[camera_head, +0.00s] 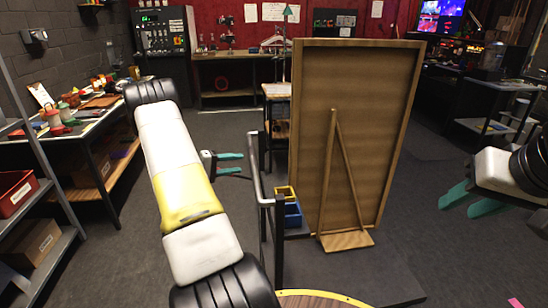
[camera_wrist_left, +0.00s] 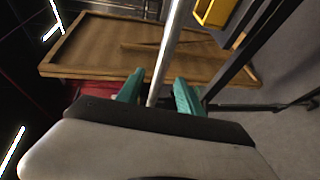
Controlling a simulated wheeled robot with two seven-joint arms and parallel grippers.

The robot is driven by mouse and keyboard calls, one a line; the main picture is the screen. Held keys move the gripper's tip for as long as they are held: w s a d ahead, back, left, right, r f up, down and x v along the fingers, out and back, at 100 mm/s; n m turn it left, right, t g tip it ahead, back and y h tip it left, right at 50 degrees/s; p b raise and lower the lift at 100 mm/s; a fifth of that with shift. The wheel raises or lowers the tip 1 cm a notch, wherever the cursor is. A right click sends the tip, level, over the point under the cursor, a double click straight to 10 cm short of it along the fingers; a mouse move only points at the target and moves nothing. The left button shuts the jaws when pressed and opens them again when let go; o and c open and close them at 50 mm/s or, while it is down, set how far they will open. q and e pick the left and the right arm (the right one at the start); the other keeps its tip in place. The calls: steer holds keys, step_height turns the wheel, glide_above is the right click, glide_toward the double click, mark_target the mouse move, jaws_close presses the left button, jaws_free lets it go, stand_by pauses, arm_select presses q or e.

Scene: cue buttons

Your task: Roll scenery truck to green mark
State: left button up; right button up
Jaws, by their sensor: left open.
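The scenery truck is a low dark platform (camera_head: 350,278) carrying a tall wooden flat (camera_head: 335,90) with a brace, its back facing me. A metal push handle (camera_head: 265,198) stands at the truck's left end. My left gripper (camera_head: 240,164) is open at the handle's upper part. In the left wrist view, the silver handle bar (camera_wrist_left: 170,45) runs between its two teal fingertips (camera_wrist_left: 157,80), with gaps visible beside it. My right gripper (camera_head: 470,200) is open and empty at the right, apart from the truck. I see no green mark in these views.
A yellow bin (camera_head: 286,191) and a blue bin (camera_head: 292,214) sit beside the handle. A cluttered workbench (camera_head: 85,125) and shelf (camera_head: 40,190) line the left. Desks stand at the back and right. A pink mark (camera_head: 515,302) lies on the floor at lower right. Grey floor is open right of the truck.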

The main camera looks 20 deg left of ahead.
mark_target(253, 162)
arm_select(q)
steer(key=x, duration=0.8)
steer(key=shift+a+f, duration=0.1)
steer(key=shift+a, duration=0.05)
jaws_close()
stand_by(1.2)
